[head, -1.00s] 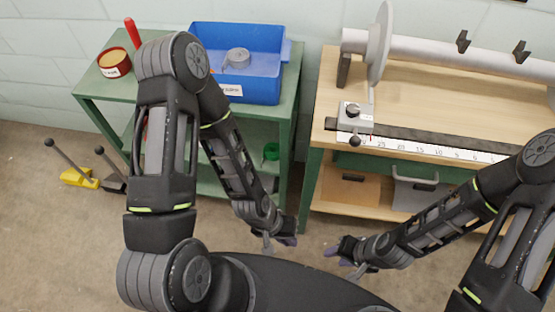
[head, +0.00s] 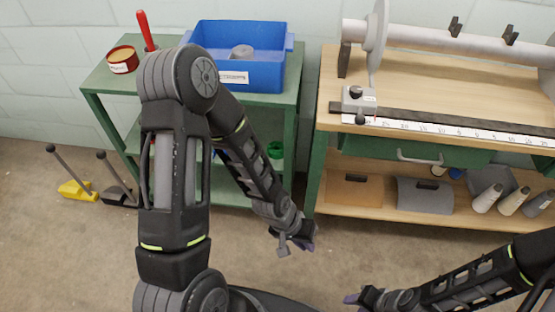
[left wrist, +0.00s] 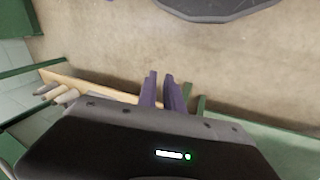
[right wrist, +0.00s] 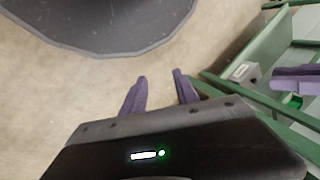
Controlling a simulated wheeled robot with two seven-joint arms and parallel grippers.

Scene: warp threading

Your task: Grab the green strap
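A small green item (head: 275,149), which may be the green strap, lies on the lower shelf of the green cart. My left arm partly covers that shelf. It also shows at the right edge of the right wrist view (right wrist: 293,101), beside my left gripper's purple fingers (right wrist: 297,79). My left gripper (head: 308,236) is empty in front of the cart, short of the shelf. The left wrist view shows its fingers (left wrist: 161,88) a narrow gap apart. My right gripper (head: 352,299) is low near the bottom edge, empty, with its fingers (right wrist: 159,84) apart.
The green cart (head: 285,112) carries a blue bin (head: 262,75) and a red tin (head: 122,60). A wooden workbench (head: 420,82) with a roller and ruler stands to the right, with cones (head: 487,198) below. The floor between is clear.

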